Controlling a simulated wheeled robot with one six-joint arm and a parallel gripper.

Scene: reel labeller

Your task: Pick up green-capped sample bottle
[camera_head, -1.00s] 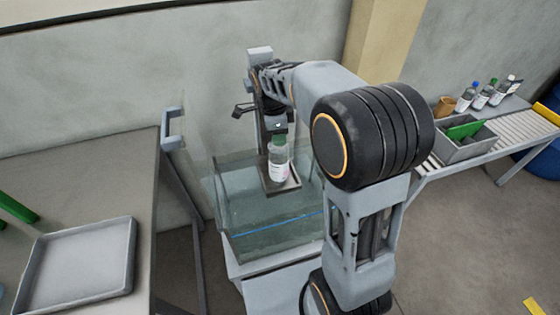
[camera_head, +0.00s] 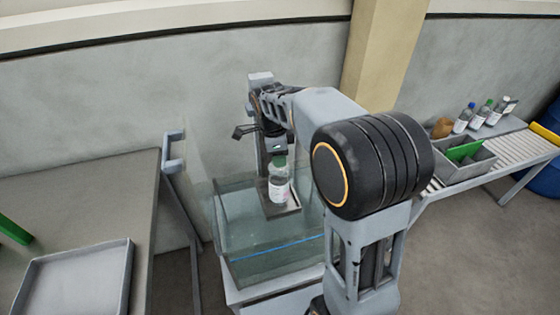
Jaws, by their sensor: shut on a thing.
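The green-capped sample bottle (camera_head: 279,186) is clear with a white label and stands upright over a small dark plate (camera_head: 290,211) in the glass-walled tank. My gripper (camera_head: 278,158) is at its green cap from above and is shut on it. The fingers are small in this view and partly hidden behind the cap. I cannot tell whether the bottle's base touches the plate.
The glass tank (camera_head: 262,247) has walls around the bottle. A grey table with an empty tray (camera_head: 75,280) stands at the left. At the right, a roller conveyor (camera_head: 512,148) has several bottles (camera_head: 477,114) and a grey bin (camera_head: 462,172) beside it.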

